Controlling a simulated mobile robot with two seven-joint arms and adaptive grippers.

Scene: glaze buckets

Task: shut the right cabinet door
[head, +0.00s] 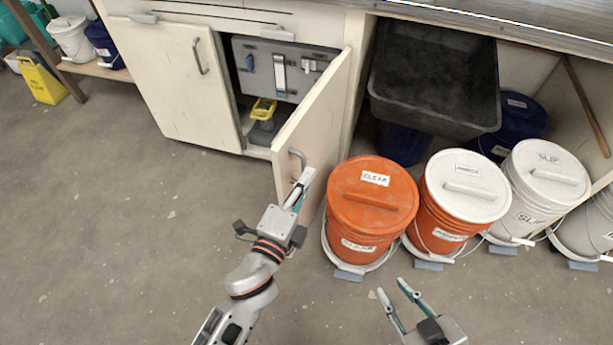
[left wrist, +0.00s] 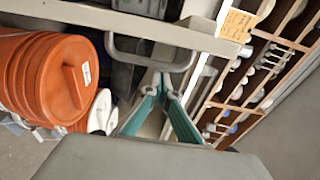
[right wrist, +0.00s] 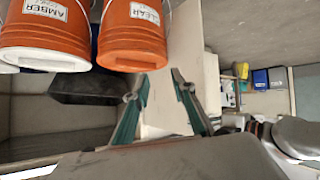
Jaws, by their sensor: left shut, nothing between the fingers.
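The right cabinet door (head: 318,125) is cream and stands open, swung out from the cabinet, with the opening behind it in view. Its grey loop handle (head: 297,160) is on the face toward my left gripper. My left gripper (head: 303,182) is shut and empty, its fingertips close by the handle; the head view does not show whether they touch. In the left wrist view the handle (left wrist: 150,62) is just beyond the closed fingertips (left wrist: 163,86). My right gripper (head: 391,288) is open and empty, low in front of the buckets; its parted fingers show in the right wrist view (right wrist: 156,86).
The left cabinet door (head: 178,85) is shut. A grey case (head: 265,68) and a yellow-topped item (head: 263,110) are inside the cabinet. An orange bucket (head: 372,195) stands close right of the open door, with several more buckets beyond. The floor at left (head: 110,230) is clear.

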